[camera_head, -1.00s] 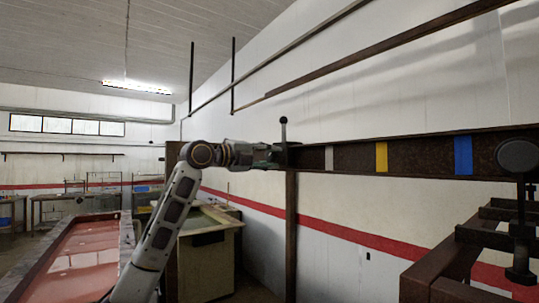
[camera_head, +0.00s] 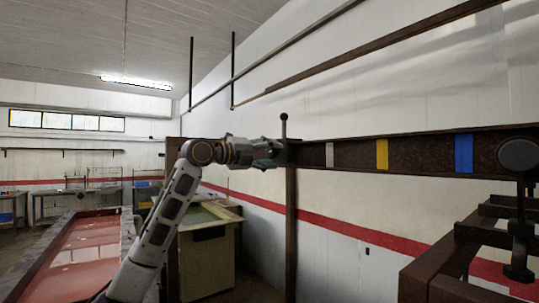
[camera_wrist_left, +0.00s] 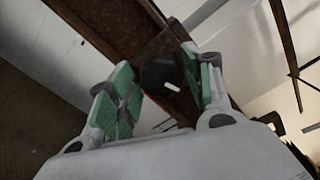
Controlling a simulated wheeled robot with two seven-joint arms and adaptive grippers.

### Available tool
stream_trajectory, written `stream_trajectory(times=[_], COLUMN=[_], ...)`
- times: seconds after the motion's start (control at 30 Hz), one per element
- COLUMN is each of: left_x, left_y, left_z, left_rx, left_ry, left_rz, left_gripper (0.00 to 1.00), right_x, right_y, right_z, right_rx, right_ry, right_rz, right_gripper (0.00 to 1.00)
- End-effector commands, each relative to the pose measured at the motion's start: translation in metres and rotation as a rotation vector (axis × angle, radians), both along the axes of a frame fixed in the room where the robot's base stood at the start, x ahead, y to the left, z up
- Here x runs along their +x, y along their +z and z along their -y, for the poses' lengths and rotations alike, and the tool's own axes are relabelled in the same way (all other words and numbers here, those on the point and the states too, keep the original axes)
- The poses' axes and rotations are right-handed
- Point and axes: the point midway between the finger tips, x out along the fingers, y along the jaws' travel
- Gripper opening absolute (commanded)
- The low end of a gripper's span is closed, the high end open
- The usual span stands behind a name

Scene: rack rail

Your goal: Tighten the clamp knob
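The clamp knob (camera_wrist_left: 160,73) is a dark round knob with a short white mark. It shows in the left wrist view between my left gripper's green-padded fingers, in front of the rusty brown rail (camera_wrist_left: 120,25). My left gripper (camera_head: 277,153) is at the left end of that rail in the head view and hides the knob there. In the left wrist view the left gripper (camera_wrist_left: 163,78) looks open, its fingers spread on either side of the knob; I cannot tell whether a pad touches it. A ball-topped lever (camera_head: 284,119) stands up just beyond the fingertips. My right gripper is not in view.
The rail carries white (camera_head: 329,155), yellow (camera_head: 381,154) and blue (camera_head: 463,153) bands. A dark round part (camera_head: 518,154) and a brown frame (camera_head: 440,265) stand at the right. A brown post (camera_head: 291,230) is below the gripper. A red-surfaced trough (camera_head: 75,255) lies left.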

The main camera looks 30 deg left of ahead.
Motion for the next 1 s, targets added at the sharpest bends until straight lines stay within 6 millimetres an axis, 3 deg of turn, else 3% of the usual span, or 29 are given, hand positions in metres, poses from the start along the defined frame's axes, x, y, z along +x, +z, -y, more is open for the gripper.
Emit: stream_trajectory(times=[0.57,1.0], left_x=[-0.007,-0.051], left_y=[0.002,0.001], left_z=[-0.005,-0.022], left_rx=[-0.003,0.000], left_ry=[0.003,0.003], left_rz=[0.004,0.004], left_gripper=[0.58,0.58], right_x=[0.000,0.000], right_y=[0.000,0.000], right_z=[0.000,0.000], right_rx=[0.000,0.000], right_ry=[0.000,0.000], right_rz=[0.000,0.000], right_gripper=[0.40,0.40])
